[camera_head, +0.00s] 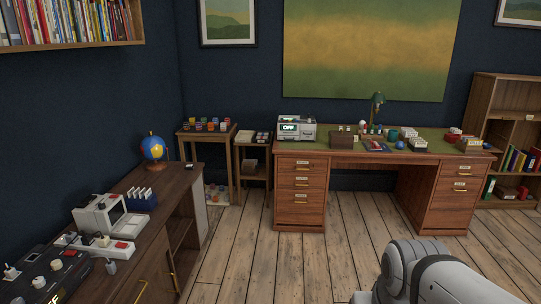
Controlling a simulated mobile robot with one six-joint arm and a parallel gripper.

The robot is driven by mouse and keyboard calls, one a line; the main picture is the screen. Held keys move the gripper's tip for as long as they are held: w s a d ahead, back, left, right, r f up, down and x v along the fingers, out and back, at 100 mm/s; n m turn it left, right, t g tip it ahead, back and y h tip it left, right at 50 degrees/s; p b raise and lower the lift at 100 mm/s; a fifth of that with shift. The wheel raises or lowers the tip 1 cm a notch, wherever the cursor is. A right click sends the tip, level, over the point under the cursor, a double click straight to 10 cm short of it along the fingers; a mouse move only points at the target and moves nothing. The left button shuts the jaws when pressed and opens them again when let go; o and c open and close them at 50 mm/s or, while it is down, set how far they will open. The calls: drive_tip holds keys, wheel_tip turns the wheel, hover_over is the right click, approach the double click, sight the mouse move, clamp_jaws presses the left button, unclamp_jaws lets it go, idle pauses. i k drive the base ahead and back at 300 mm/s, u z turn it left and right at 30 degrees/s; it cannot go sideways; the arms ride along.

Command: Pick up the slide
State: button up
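I cannot pick out the slide for certain at this size. A blue holder (142,204) with several upright white pieces (140,193), possibly slides, stands on the dark wooden cabinet (150,229) at the left. A white device with a dark screen (103,217), possibly a viewer, stands just in front of it. Small white pieces also show on the far desk, too small to identify. Grey links of my arm show at the bottom right, above the floor and well away from the cabinet. My gripper's fingers are out of view.
A blue globe (153,148) stands at the cabinet's far end; a black switch panel (45,277) is at its near end. The wooden desk (300,189) is crowded with small items and a green lamp (376,101). The plank floor (262,262) between is clear.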

sight(130, 192)
drive_tip(key=i, duration=2.85)
drive_tip(key=u, duration=2.5)
drive_tip(key=i, duration=0.5)
